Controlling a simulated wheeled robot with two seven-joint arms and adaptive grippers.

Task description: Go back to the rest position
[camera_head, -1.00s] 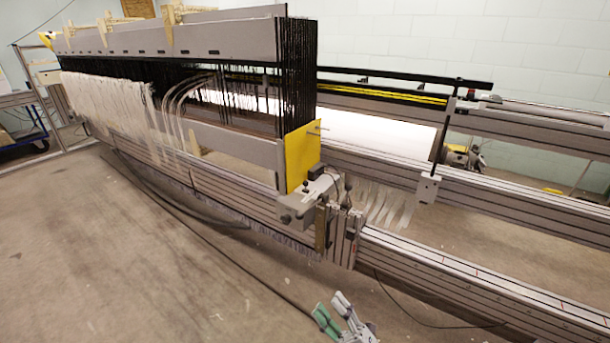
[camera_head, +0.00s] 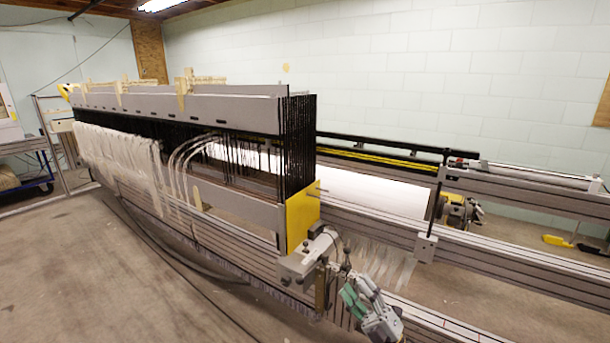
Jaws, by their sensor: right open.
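My right gripper (camera_head: 358,294) is at the lower middle of the head view, with grey and green fingers. It is open, and I see nothing between its fingers. It appears in front of the loom's lower rail, just right of the grey clamp unit (camera_head: 307,256) below the yellow end plate (camera_head: 301,221). I cannot tell whether it touches anything. My left gripper is not in view.
The long loom frame (camera_head: 190,102) with black heddles and white warp threads (camera_head: 115,150) runs from the left to the middle. Rails (camera_head: 500,262) extend to the right. Open concrete floor (camera_head: 90,270) lies at the lower left. A cable runs along the floor.

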